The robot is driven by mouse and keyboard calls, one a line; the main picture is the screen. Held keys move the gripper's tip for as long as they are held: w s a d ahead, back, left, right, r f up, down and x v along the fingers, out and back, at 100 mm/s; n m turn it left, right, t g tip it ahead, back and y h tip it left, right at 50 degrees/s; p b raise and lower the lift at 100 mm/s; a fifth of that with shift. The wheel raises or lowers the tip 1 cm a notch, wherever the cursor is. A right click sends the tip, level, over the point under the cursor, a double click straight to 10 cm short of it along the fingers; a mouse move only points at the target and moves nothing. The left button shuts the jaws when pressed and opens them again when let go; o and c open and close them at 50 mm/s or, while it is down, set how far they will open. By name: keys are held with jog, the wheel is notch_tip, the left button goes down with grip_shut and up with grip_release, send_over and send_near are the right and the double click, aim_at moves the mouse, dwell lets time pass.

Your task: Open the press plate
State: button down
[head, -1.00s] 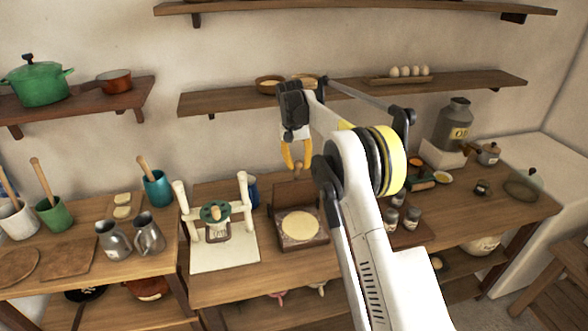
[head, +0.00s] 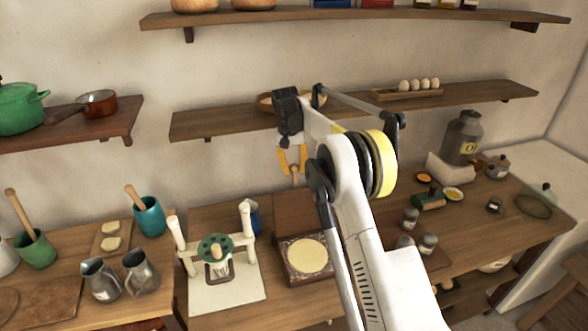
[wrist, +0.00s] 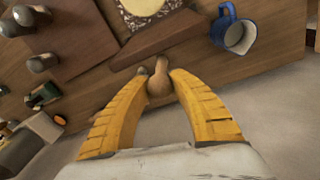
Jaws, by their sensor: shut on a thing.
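The press (head: 287,272) stands on the counter with its plate (head: 297,212) raised and roughly upright at the back. A pale round of dough (head: 306,257) lies on its base; it also shows at the top of the wrist view (wrist: 145,7). The plate's wooden handle (wrist: 158,82) sticks up from the raised edge. My gripper (head: 293,171) is above and behind the base, its yellow fingers shut on the handle. In the wrist view, my gripper (wrist: 160,75) has one finger on each side of the knob, and the plate (wrist: 155,45) shows nearly edge-on.
A white-framed press (head: 222,285) with a green wheel stands close on the left. A blue mug (wrist: 233,32) is beside the plate. Several jars (head: 428,243) stand to the right. A wall shelf (head: 220,123) runs behind and above my gripper.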

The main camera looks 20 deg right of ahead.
jog(key=shift+r, duration=0.1)
jog(key=c, duration=1.1)
grip_release()
jog(key=r, duration=0.4)
jog(key=a+r, duration=0.1)
jog(key=r, duration=0.7)
jog(key=shift+a, duration=0.15)
